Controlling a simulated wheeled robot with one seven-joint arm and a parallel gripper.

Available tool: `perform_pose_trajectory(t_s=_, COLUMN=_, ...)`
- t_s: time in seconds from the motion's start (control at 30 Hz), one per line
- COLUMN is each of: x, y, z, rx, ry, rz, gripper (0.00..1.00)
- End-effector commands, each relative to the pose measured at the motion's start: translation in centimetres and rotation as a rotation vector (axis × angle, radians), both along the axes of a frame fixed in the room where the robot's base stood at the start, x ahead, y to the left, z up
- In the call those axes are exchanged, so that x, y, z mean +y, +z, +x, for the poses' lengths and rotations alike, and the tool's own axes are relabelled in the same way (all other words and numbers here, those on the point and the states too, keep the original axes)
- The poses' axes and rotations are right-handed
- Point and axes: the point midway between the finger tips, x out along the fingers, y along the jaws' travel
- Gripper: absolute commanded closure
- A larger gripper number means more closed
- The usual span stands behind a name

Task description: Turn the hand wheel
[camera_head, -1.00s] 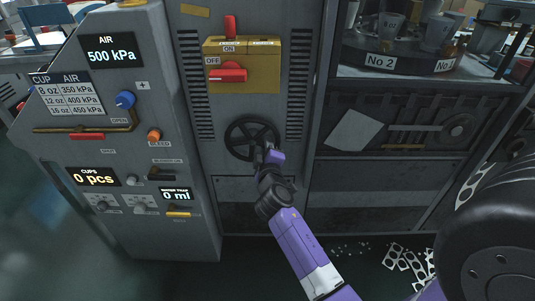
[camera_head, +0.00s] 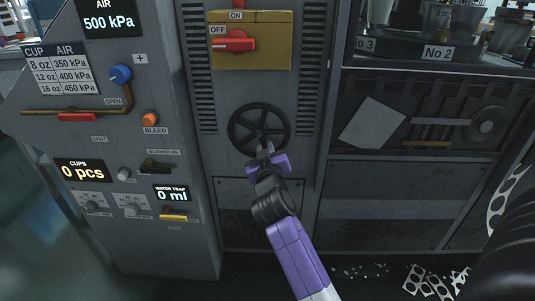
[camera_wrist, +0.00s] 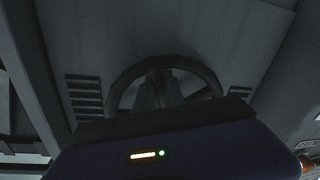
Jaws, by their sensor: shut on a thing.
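The hand wheel (camera_head: 259,128) is a black spoked ring on the grey machine front, below the yellow switch panel. My gripper (camera_head: 265,150) reaches it from below and is shut on the lower part of the wheel. The wheel's rim also shows in the wrist view (camera_wrist: 165,62), with my gripper's fingers (camera_wrist: 157,92) in front of its middle. The exact contact between fingers and rim or spoke is dark and partly hidden by my gripper's body.
A yellow panel (camera_head: 270,52) with a red handle at OFF (camera_head: 234,42) is above the wheel. The control console (camera_head: 120,210) stands close on the left, reading 500 kPa, 0 pcs and 0 ml. Scrap sheets with round holes (camera_head: 425,283) lie on the floor at right.

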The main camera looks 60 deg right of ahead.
Motion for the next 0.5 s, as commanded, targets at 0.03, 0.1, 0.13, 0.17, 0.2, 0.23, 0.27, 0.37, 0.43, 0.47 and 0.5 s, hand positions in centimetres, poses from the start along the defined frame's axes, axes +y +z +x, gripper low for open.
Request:
perform_pose_trajectory(t_s=0.03, x=0.1, y=-0.53, z=0.11, rx=-0.009, ry=0.001, rz=0.008, gripper=1.0)
perform_pose_trajectory(t_s=0.1, x=0.11, y=-0.46, z=0.18, rx=-0.023, ry=0.001, rz=0.014, gripper=1.0)
perform_pose_trajectory(t_s=0.13, x=0.12, y=-0.44, z=0.19, rx=-0.028, ry=0.001, rz=0.016, gripper=1.0)
perform_pose_trajectory(t_s=0.17, x=0.12, y=-0.41, z=0.21, rx=-0.033, ry=0.0, rz=0.017, gripper=1.0)
perform_pose_trajectory(t_s=0.2, x=0.13, y=-0.38, z=0.22, rx=-0.037, ry=0.0, rz=0.02, gripper=1.0)
perform_pose_trajectory(t_s=0.23, x=0.12, y=-0.36, z=0.23, rx=-0.04, ry=0.001, rz=0.021, gripper=1.0)
perform_pose_trajectory(t_s=0.27, x=0.12, y=-0.35, z=0.23, rx=-0.042, ry=0.001, rz=0.022, gripper=1.0)
perform_pose_trajectory(t_s=0.37, x=0.12, y=-0.29, z=0.23, rx=-0.045, ry=0.0, rz=0.023, gripper=1.0)
perform_pose_trajectory(t_s=0.43, x=0.12, y=-0.28, z=0.23, rx=-0.045, ry=0.0, rz=0.023, gripper=1.0)
perform_pose_trajectory(t_s=0.47, x=0.12, y=-0.27, z=0.23, rx=-0.045, ry=0.0, rz=0.023, gripper=1.0)
perform_pose_trajectory(t_s=0.5, x=0.12, y=-0.27, z=0.23, rx=-0.045, ry=0.0, rz=0.023, gripper=1.0)
